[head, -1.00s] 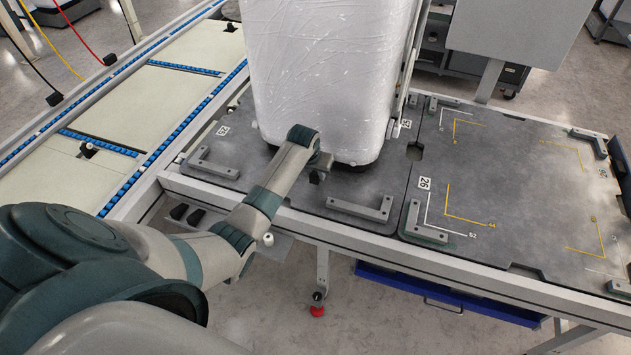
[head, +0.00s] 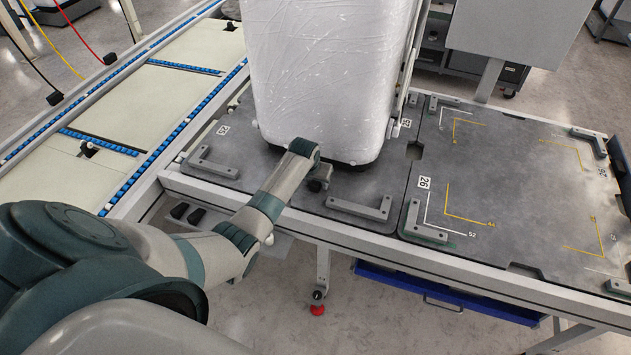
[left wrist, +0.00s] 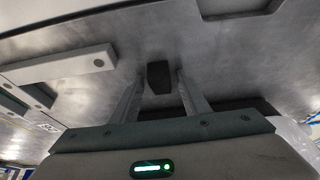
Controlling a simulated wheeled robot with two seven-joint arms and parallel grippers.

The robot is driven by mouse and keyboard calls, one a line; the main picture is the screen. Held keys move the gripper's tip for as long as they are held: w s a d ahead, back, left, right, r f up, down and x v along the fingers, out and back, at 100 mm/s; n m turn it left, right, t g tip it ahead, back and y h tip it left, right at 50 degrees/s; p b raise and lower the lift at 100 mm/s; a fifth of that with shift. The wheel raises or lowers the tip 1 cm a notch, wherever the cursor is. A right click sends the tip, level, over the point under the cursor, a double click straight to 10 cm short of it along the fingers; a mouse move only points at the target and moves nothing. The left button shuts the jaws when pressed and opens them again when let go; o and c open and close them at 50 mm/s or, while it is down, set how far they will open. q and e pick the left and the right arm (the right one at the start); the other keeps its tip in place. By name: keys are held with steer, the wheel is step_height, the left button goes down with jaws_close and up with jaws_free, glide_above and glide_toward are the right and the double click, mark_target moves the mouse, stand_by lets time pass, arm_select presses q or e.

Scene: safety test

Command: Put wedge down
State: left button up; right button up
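The wedge looks like a small black block (left wrist: 158,77) in the left wrist view. It lies between the two fingers of my left gripper (left wrist: 160,80), with a narrow gap on each side, so the gripper looks open around it. In the head view the left gripper (head: 324,172) is low over the grey table plate (head: 300,190), in front of the white wrapped load (head: 320,80). A dark piece, likely the wedge (head: 315,186), shows just below it. I cannot tell for sure whether it touches the plate. My right gripper is not in view.
Grey corner brackets (head: 360,208) stand on the plate right of the gripper, and another bracket (head: 212,166) is at left. The marked plate (head: 500,190) at right is mostly clear. A conveyor with blue rollers (head: 170,145) runs along the left.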

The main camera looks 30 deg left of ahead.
arm_select(q)
steer(key=shift+r, duration=0.1)
steer(key=shift+s+r, duration=0.1)
steer(key=shift+r, duration=0.45)
steer(key=v, duration=1.1)
steer(key=shift+s, duration=0.2)
